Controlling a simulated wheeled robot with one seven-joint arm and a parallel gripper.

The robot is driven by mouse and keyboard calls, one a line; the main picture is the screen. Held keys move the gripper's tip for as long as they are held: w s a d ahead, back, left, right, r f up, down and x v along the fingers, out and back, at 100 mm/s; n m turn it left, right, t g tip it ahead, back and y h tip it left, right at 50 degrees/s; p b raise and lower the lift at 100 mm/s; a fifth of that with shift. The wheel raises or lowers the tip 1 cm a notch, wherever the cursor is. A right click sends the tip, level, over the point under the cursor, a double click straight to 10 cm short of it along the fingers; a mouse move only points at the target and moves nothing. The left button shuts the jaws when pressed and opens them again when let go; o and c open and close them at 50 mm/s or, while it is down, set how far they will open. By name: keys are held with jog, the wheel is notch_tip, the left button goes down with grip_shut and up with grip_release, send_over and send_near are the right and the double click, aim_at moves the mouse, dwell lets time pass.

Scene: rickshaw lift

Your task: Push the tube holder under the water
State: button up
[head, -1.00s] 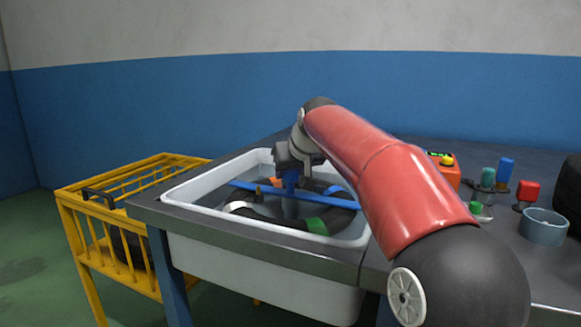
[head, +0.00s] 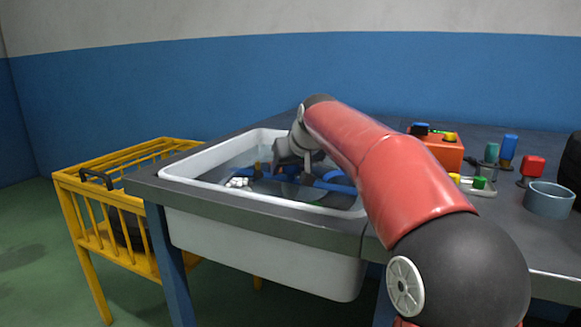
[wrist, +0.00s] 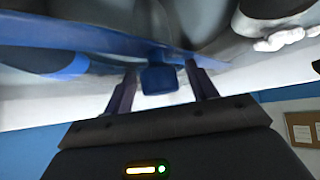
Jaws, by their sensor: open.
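The blue tube holder (head: 335,184) is low in the white water-filled sink (head: 190,176), partly hidden by my arm. In the wrist view its bar (wrist: 95,38) runs across the top, with a blue block (wrist: 160,80) at its middle. The dark tube (wrist: 35,58) shows beside the bar, with a blue band on it. White bubbles (head: 238,183) are at the left of the sink and also show in the wrist view (wrist: 285,38). My gripper (wrist: 163,88) is open, with one finger on each side of the block; I cannot tell whether they touch it.
The sink is set in a dark bench. On the right stand an orange box (head: 446,150), a grey-blue cup (head: 549,199), small coloured pieces (head: 509,147) and a black tire (head: 571,165). A yellow cart (head: 75,215) stands left of the bench.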

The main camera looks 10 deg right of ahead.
jog(key=v, duration=0.7)
jog(key=shift+s+r, duration=0.2)
jog(key=shift+s, duration=0.05)
